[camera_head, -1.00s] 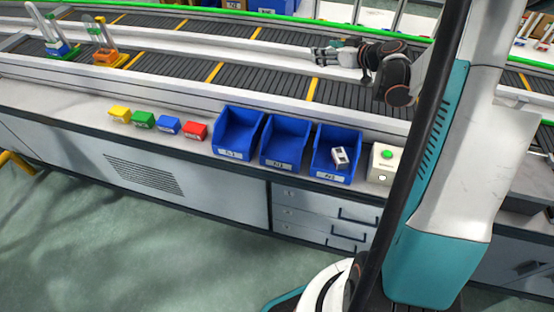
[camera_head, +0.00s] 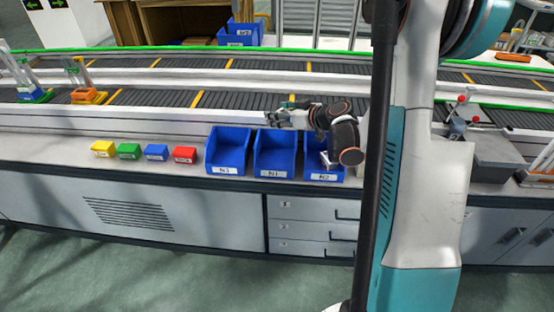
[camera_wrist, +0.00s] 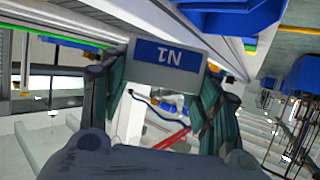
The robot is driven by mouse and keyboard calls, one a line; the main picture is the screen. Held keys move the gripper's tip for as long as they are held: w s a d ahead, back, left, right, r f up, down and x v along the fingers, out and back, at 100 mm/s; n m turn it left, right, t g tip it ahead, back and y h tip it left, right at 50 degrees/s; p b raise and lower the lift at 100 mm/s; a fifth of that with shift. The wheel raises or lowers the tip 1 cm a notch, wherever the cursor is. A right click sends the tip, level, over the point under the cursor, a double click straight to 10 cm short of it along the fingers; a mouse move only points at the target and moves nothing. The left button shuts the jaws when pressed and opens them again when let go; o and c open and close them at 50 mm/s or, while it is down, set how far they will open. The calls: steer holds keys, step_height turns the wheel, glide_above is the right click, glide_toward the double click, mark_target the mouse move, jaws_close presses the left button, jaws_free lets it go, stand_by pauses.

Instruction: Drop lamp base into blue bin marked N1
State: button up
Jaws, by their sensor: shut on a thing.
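Three blue bins stand side by side on the bench in the head view. The labels look like N3 on the left bin (camera_head: 228,150), N1 on the middle bin (camera_head: 274,172) and N2 on the right bin (camera_head: 324,177). My gripper (camera_head: 274,118) is at the back edge of the middle bin in the picture, above bench level; its exact height is unclear. In the wrist view my gripper (camera_wrist: 165,88) is shut on the lamp base (camera_wrist: 192,75), a pale block with a blue N1 label seen upside down. My forearm partly hides the N2 bin.
A conveyor (camera_head: 230,100) runs behind the bench. My column blocks the view right of the bins.

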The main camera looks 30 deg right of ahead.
steer(key=shift+f+b, duration=1)
steer(key=shift+f, duration=0.85)
steer(key=o, duration=1.2)
steer(key=shift+c, duration=0.2)
steer(key=v, duration=1.2)
